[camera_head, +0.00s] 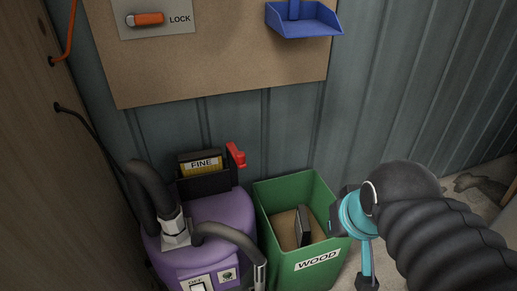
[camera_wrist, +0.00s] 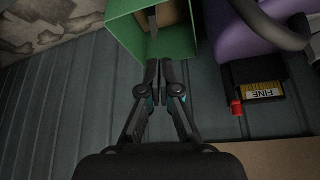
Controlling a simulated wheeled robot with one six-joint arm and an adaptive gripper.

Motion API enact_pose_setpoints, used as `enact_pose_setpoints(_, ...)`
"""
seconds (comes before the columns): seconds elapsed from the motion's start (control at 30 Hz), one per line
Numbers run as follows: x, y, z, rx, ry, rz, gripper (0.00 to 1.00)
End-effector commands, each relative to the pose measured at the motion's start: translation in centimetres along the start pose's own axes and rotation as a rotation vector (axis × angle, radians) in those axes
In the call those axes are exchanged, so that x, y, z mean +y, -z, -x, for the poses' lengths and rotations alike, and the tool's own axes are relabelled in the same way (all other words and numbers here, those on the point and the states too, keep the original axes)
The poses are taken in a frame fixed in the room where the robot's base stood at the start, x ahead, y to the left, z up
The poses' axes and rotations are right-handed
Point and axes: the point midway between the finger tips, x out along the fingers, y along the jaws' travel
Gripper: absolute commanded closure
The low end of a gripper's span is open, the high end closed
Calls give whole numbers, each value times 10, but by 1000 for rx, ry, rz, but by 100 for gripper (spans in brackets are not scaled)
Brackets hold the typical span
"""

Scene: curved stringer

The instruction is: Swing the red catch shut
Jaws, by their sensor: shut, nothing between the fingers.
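The red catch (camera_head: 236,155) sits at the right end of a black holder (camera_head: 208,183) on top of the purple machine (camera_head: 215,222). It sticks up and is not across the yellow-labelled FINE box (camera_head: 201,163) in the holder. In the wrist view the red catch (camera_wrist: 237,107) is right of my gripper and well apart from it, beside the FINE box (camera_wrist: 262,92). My gripper (camera_wrist: 160,68) is shut and empty, its tips near the green bin's edge. In the head view my fingers are hard to make out by the teal wrist.
A green WOOD bin (camera_head: 318,264) stands right of the machine, with a dark flat piece (camera_head: 303,226) inside. Grey hoses (camera_head: 150,187) rise at the machine's left. A board with an orange LOCK handle (camera_head: 148,19) and a blue dustpan (camera_head: 303,20) hangs above.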

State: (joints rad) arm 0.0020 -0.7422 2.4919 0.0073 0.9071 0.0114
Motion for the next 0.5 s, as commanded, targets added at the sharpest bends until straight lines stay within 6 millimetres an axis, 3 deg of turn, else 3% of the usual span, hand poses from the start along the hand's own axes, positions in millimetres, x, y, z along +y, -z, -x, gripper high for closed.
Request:
enact_pose_setpoints(0.17,-6,22,2,-83,39,-174,100)
enact_pose_setpoints(0.5,-31,110,-1,-432,160,-816,100)
